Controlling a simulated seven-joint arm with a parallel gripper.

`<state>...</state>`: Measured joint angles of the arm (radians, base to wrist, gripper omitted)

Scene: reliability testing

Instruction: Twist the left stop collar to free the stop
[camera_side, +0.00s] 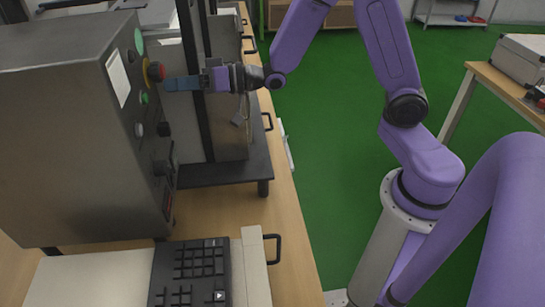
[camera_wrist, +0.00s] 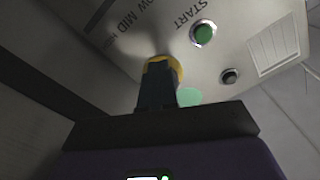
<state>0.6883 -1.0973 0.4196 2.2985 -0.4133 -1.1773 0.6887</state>
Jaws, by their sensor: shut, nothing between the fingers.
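The stop is a red button with a yellow collar (camera_side: 147,71) on the front panel of the grey metal box. In the wrist view the yellow collar (camera_wrist: 153,59) shows as an arc behind my fingertips, and the red button is hidden there. My gripper (camera_side: 168,83) reaches in from the right with its blue fingers level, pointing at the panel. The fingers are shut together and empty. Their tips are at or just below the stop in the side view; I cannot tell if they touch it. In the wrist view my gripper (camera_wrist: 160,70) overlaps the collar's lower part.
The grey box (camera_side: 75,140) carries other controls close by: a green button (camera_wrist: 203,33), a dark button (camera_wrist: 230,76) and black knobs lower down. A dark upright frame (camera_side: 189,60) stands just behind my gripper.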

